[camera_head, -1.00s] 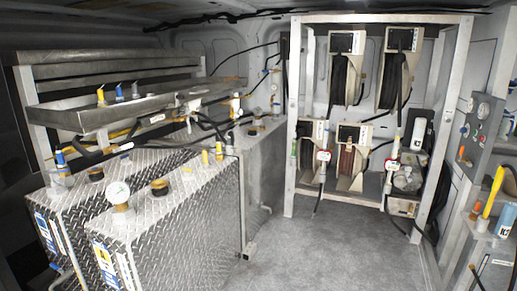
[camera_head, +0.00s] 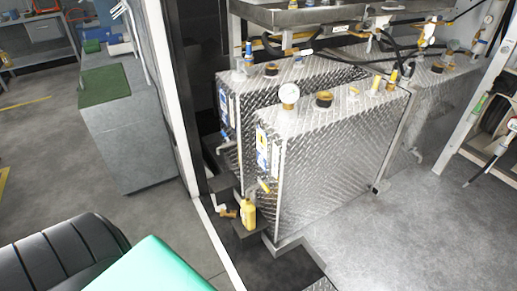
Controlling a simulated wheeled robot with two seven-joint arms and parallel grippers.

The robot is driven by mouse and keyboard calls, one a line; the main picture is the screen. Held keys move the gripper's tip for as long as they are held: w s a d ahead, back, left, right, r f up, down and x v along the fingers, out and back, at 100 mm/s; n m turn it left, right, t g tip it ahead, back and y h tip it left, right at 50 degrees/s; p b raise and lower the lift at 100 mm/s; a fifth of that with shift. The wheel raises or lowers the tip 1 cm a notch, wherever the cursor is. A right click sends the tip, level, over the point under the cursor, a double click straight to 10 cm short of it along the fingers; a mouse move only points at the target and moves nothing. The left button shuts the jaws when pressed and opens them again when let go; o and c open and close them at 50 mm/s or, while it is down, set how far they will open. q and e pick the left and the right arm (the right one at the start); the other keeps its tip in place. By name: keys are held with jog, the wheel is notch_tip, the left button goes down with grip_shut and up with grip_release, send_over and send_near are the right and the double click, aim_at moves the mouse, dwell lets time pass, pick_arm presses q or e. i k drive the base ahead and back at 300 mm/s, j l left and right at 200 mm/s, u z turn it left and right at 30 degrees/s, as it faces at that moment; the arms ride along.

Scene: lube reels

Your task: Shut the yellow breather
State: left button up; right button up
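Two diamond-plate tanks stand side by side, the front tank (camera_head: 330,165) nearer me and the rear tank (camera_head: 300,70) behind it. On the front tank's top are a white round gauge (camera_head: 289,94), a dark cap with a gold rim (camera_head: 323,99) and two small yellow upright fittings, one (camera_head: 377,84) left of the other (camera_head: 393,77). I cannot tell which yellow fitting is the breather, nor whether it is open or shut. Neither of my grippers is in view.
A metal tray (camera_head: 300,14) and hoses hang above the tanks. A yellow bottle (camera_head: 248,214) stands at the front tank's lower left. A grey cabinet with a green top (camera_head: 104,86) stands at left. Grey floor (camera_head: 400,235) is clear at right.

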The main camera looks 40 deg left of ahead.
aim_at(353, 92)
jog(key=i+l+u, duration=0.2)
jog(key=i+l, duration=0.25)
jog(key=i, duration=0.45)
jog(key=i+l+u, duration=0.2)
jog(key=i+l, duration=0.35)
jog(key=i, duration=0.3)
jog(key=i+l+u, duration=0.25)
jog(key=i+l, duration=0.5)
jog(key=j, duration=0.15)
